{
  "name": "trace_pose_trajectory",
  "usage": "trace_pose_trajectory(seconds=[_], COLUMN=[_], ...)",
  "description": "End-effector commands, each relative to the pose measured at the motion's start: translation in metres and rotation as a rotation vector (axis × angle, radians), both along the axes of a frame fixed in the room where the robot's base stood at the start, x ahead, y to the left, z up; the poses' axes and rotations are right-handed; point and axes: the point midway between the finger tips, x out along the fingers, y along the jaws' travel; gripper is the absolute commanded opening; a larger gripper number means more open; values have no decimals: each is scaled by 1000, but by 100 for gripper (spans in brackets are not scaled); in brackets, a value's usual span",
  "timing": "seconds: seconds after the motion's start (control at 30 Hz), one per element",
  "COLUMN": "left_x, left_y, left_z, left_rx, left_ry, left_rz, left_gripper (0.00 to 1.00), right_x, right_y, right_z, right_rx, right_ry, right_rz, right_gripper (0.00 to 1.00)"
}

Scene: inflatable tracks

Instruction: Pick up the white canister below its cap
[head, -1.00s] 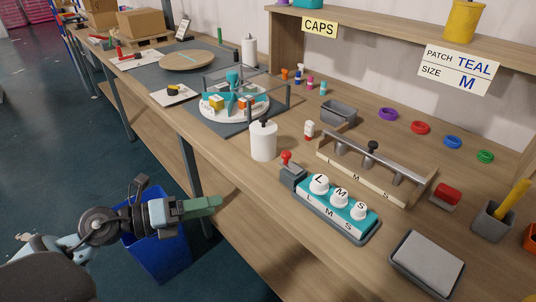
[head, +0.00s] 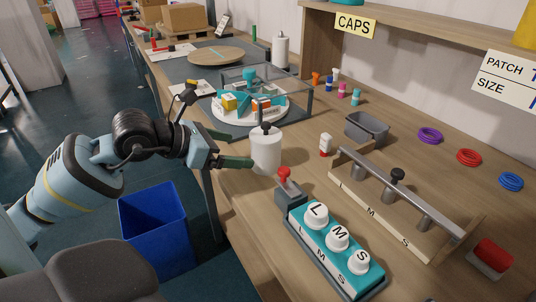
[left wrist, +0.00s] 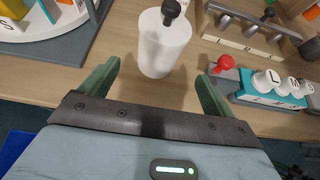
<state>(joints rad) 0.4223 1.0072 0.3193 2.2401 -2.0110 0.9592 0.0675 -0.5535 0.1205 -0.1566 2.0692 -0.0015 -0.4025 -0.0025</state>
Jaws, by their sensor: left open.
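The white canister (head: 266,151) stands upright on the workbench near its front edge. It has a narrow dark cap (head: 265,128) with a knob on top. My left gripper (head: 240,148) is open and empty at the canister's left side, with its green fingers pointing toward the body below the cap. In the left wrist view the canister (left wrist: 163,46) is just ahead of and between the two spread fingertips (left wrist: 158,72); its cap (left wrist: 171,10) is at the top. My right gripper is not in view.
A red-knobbed grey device (head: 285,182) and a teal block with white L, M, S caps (head: 329,240) stand just right of the canister. A round turntable (head: 247,108) in a clear-sided frame lies behind. A blue bin (head: 153,230) is on the floor.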

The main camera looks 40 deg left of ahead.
Motion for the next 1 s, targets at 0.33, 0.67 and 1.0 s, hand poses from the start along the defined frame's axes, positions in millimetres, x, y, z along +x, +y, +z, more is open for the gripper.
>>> trace_pose_trajectory(seconds=[0.33, 0.67, 1.0], left_x=[16, 29, 59], left_y=[-7, -12, -24], left_z=[-8, -11, -25], left_rx=[-2, -4, -3], left_ry=[0, -2, -1], left_rz=[-1, -1, -1], left_gripper=[89, 89, 89], right_x=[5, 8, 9], right_y=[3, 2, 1], right_z=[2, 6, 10], right_rx=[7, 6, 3], right_ry=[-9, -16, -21], right_rz=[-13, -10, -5], right_gripper=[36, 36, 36])
